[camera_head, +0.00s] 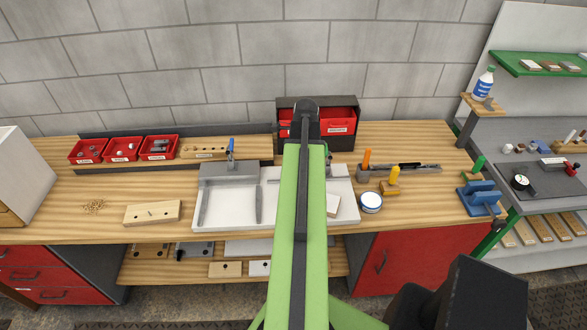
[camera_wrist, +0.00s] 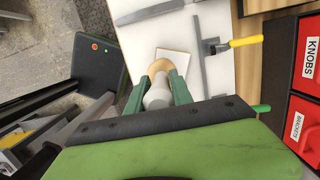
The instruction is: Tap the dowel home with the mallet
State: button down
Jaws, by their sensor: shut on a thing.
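My gripper (camera_wrist: 160,88) shows in the wrist view with two green fingers shut on a pale grey cylinder, which I take to be the mallet (camera_wrist: 157,95). A tan round part (camera_wrist: 160,68) shows at its far end. Just beyond it a small square block (camera_wrist: 177,57) with a pale top lies on the white tray (camera_wrist: 135,38); I cannot tell whether they touch. In the head view my arm hides the gripper; a pale block (camera_head: 333,206) lies at the tray's right. I cannot make out the dowel; it may be hidden under the held piece.
A yellow-handled tool (camera_wrist: 240,42) lies near the tray's back edge. Red bins (camera_wrist: 308,125) stand behind it. A drilled wooden block (camera_head: 152,213) lies to the left, a round tin (camera_head: 371,203) to the right. Bare bench (camera_head: 420,212) lies right of the tin.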

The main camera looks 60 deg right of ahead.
notch_tip(320, 180, up, 3)
jog(key=shift+f+p, duration=0.2)
jog(key=shift+p, duration=1)
jog(key=shift+f, duration=0.15)
notch_tip(320, 180, down, 2)
jog(key=b, duration=0.2)
jog(key=shift+f+b, duration=0.25)
jog(key=shift+b, duration=0.15)
jog(key=shift+r+p, duration=1.1)
